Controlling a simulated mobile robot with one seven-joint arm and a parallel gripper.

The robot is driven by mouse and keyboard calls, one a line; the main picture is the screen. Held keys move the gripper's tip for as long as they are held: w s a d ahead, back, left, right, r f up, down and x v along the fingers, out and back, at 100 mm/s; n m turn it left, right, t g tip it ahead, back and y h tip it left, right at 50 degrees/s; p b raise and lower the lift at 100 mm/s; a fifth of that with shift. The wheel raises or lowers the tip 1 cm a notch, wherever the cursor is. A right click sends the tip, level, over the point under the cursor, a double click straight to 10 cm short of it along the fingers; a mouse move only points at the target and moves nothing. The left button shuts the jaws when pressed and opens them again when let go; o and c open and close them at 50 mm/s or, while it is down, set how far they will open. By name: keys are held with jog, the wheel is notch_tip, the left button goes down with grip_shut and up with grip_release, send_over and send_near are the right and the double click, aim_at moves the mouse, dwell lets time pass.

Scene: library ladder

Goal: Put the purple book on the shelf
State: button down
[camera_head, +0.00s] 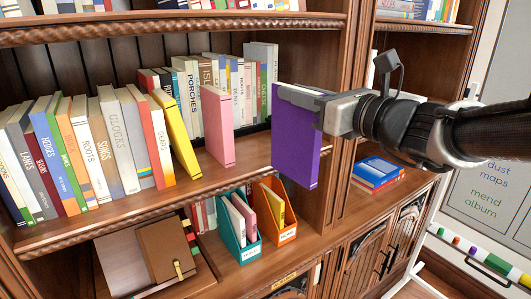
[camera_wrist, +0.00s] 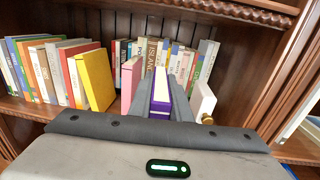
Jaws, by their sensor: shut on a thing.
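The purple book (camera_head: 297,138) hangs upright from my gripper (camera_head: 318,97), in front of the right part of the middle shelf (camera_head: 240,153). My gripper is shut on the book's upper edge. In the wrist view the purple book (camera_wrist: 160,97) shows between the grey fingers of my gripper (camera_wrist: 162,100), its pale page edge upward. On the shelf, a yellow book (camera_head: 176,133) and a pink book (camera_head: 217,127) stand forward of the back row. In the wrist view the pink book (camera_wrist: 131,83) is just left of the purple one.
A packed row of books (camera_head: 100,145) fills the shelf's left part. A white object with a brass knob (camera_wrist: 203,100) stands right of my gripper in the wrist view. Teal (camera_head: 240,232) and orange (camera_head: 280,222) file boxes sit below. A wooden upright (camera_head: 350,110) bounds the bay.

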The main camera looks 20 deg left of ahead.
jog(key=shift+m+t+h, duration=0.4)
jog(key=shift+t, duration=0.1)
jog(key=r, duration=0.3)
jog(key=d+r, duration=0.1)
jog(key=r, duration=0.2)
jog(key=shift+d, duration=0.2)
jog(key=shift+w+r, duration=0.15)
jog(key=shift+r, duration=0.1)
jog(key=p+x, duration=0.2)
jog(key=x, duration=1.8)
notch_tip(320, 180, down, 7)
jog(key=b, duration=0.1)
jog(key=shift+d+f+b, duration=0.1)
jog(key=shift+b, duration=0.25)
jog(key=c, duration=1.6)
grip_release()
jog(key=shift+c, duration=0.2)
